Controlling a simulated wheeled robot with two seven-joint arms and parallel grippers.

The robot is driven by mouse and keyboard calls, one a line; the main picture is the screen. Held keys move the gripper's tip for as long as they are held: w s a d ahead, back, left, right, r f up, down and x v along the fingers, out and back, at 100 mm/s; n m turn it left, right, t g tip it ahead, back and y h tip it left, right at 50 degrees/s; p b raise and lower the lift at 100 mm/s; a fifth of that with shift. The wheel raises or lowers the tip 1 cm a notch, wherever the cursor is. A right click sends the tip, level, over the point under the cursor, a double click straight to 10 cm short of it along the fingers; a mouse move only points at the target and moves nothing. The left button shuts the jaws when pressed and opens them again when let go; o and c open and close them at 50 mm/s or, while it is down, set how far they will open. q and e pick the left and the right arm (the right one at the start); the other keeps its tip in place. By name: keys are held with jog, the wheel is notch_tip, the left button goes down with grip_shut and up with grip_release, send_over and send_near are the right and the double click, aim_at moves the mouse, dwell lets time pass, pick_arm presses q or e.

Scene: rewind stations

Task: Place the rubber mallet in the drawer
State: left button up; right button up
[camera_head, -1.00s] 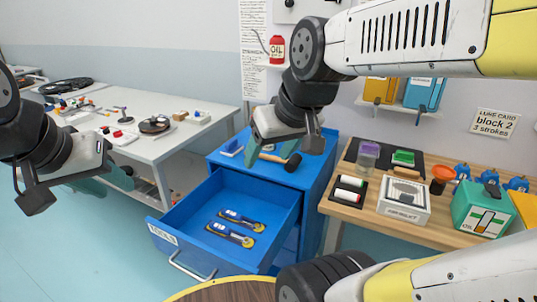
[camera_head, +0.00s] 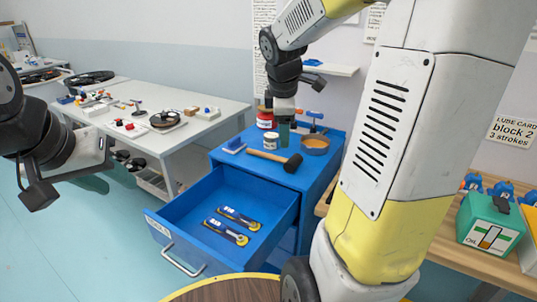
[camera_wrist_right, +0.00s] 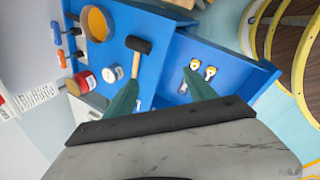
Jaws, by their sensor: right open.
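The rubber mallet (camera_head: 292,163) has a black head and a wooden handle, and lies on top of the blue cabinet (camera_head: 228,149). The drawer (camera_head: 168,231) below is pulled open. My right gripper (camera_head: 284,142) points down above the cabinet top, behind the mallet. In the right wrist view its green fingers are apart, and the mallet (camera_wrist_right: 139,45) lies beyond them, its handle end near the left finger; nothing is held. My left gripper (camera_head: 97,184) hangs at the left, away from the cabinet; its jaw gap is unclear.
Two blue-and-yellow tools (camera_head: 226,231) lie in the drawer, with bare floor around them. On the cabinet top are a small jar (camera_head: 271,141), a red can (camera_head: 265,120), an orange bowl (camera_head: 315,144) and a blue item (camera_head: 234,145). A round wooden table (camera_head: 228,291) is in front.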

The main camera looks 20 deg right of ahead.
jog(key=w+d+f+n+g+h, duration=0.1)
jog(key=w+d+f+n, duration=0.4)
jog(key=w+f+n, duration=0.3)
jog(key=n+h, duration=0.1)
jog(key=n, duration=0.3)
send_over(296, 155)
jog(key=s+a, duration=0.2)
notch_tip(296, 155, down, 5)
jog(key=shift+w, duration=0.1)
jog(key=shift+w+d+f, duration=0.1)
jog(key=shift+w+f, duration=0.05)
jog(key=shift+f, duration=0.15)
jog(key=x, duration=0.7)
jog(key=shift+f, duration=0.2)
jog(key=shift+r, duration=0.1)
grip_shut()
